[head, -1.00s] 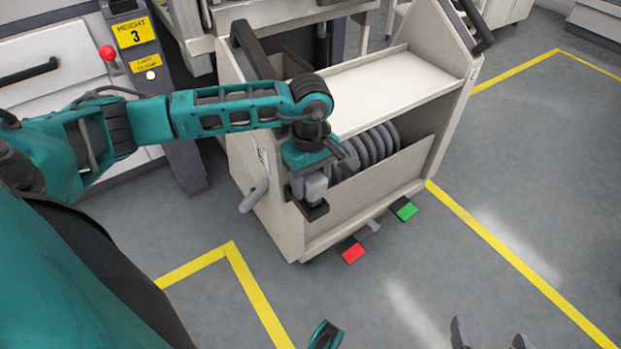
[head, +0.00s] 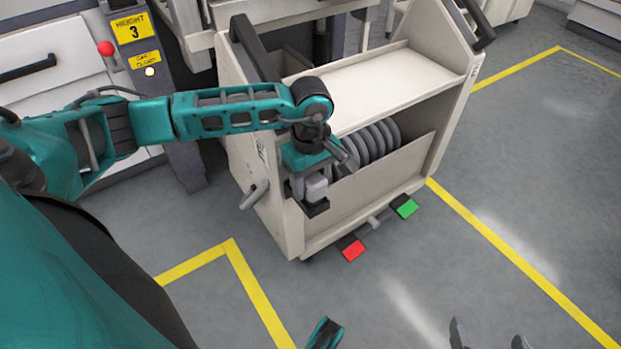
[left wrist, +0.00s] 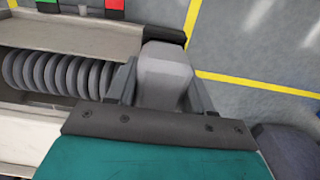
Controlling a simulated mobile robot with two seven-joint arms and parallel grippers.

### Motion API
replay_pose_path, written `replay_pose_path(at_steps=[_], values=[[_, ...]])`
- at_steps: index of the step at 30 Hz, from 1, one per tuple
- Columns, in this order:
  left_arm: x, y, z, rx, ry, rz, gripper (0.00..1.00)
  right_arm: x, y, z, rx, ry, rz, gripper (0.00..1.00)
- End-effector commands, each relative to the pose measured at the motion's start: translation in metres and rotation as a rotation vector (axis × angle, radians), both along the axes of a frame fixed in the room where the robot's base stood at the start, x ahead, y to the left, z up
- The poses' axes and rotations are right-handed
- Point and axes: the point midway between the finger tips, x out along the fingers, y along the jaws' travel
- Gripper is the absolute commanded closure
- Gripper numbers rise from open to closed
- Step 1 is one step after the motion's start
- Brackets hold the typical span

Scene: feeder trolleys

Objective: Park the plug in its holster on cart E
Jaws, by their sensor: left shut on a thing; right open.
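The pale grey plug (head: 316,187) is in my left gripper (head: 311,178), at the front left corner of the white cart (head: 365,205). In the left wrist view the two grey fingers of my gripper (left wrist: 162,90) are shut on both sides of the plug (left wrist: 163,68). A black holster-like piece (head: 317,208) is at the plug's lower end, and also at its far end in the wrist view (left wrist: 168,33). I cannot tell whether the plug is seated in it. My right gripper (head: 490,337) is open and empty at the bottom edge, only its fingertips showing.
A coiled grey hose (head: 372,143) sits in the cart's bay under a bare shelf (head: 400,88). Red (head: 351,249) and green (head: 405,206) pedals stick out at the cart's foot. A grey machine with a height sign (head: 132,30) stands left. The floor to the right is clear.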

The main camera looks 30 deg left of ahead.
Motion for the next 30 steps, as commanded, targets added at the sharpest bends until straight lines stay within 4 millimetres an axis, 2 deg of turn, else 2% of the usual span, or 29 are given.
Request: replay_pose_path(at_steps=[17,18,26,30], values=[[0.0002,-0.0003,-0.0088,-0.001,-0.002,-0.001,1.0,0.002,0.0011,-0.0006,0.001,-0.008,0.003,0.0],[0.0003,-0.0003,-0.0084,-0.001,-0.002,-0.001,0.46,0.0023,0.0012,-0.0001,0.001,-0.009,0.003,0.0],[0.0001,-0.0003,-0.0083,0.0,-0.001,0.0,0.21,0.003,0.0012,0.0003,0.001,-0.01,0.003,0.0],[0.0001,-0.0003,-0.0084,0.0,-0.001,0.0,0.19,0.003,0.001,0.0002,0.001,-0.01,0.003,0.0]])
